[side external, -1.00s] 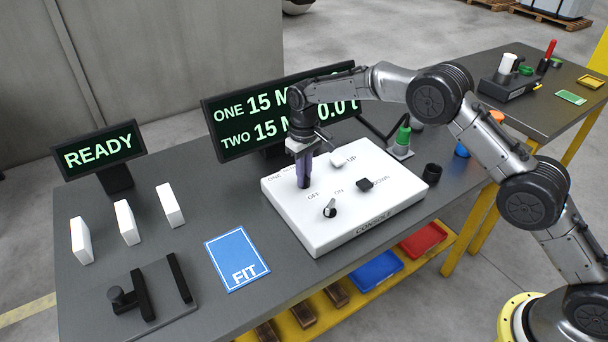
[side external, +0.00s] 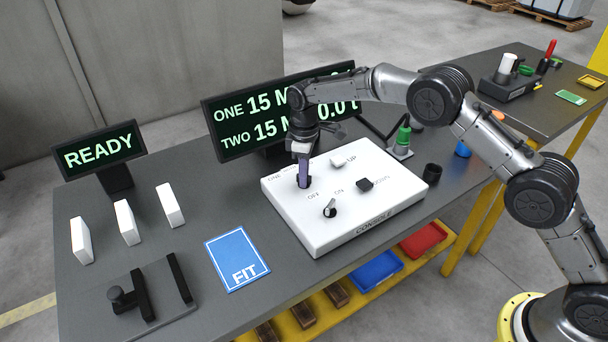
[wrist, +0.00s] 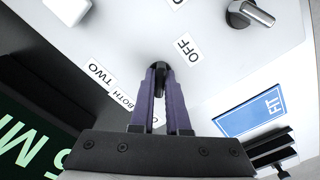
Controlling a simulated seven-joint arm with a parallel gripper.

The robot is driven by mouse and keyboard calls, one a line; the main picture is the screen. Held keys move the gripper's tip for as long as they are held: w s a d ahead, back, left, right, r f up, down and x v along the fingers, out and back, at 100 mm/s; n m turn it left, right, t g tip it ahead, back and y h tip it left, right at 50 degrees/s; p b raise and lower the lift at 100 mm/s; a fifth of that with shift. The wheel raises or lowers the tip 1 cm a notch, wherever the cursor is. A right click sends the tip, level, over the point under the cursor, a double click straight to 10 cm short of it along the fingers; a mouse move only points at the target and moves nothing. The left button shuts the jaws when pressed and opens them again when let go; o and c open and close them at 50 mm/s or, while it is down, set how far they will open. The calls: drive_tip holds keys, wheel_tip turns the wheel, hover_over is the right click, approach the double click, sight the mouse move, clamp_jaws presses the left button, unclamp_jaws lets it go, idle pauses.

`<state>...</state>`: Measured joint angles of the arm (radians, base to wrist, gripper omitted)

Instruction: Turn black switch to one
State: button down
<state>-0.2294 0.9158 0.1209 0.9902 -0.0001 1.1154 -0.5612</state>
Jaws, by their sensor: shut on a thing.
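The black switch (wrist: 158,66) is at the far end of the fingers in the wrist view, mostly hidden by them. My gripper (side external: 304,184) points down at the back left of the white console (side external: 350,225). Its purple fingers (wrist: 159,82) are shut on the black switch. The labels TWO (wrist: 101,76) and BOTH (wrist: 122,100) show beside the switch in the wrist view. Part of another label shows behind the fingers. The switch's pointing direction is hidden by the fingers.
The ON/OFF knob (side external: 330,208), a white UP button (side external: 336,160) and a black DOWN button (side external: 365,184) sit on the console. A display (side external: 235,125) stands close behind. A blue FIT card (side external: 237,259) lies to the left.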

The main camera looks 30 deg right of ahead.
idle(0.4)
drive_tip(key=c, duration=0.9)
unclamp_jaws()
drive_tip(key=shift+r, duration=0.1)
wheel_tip(320, 180, up, 14)
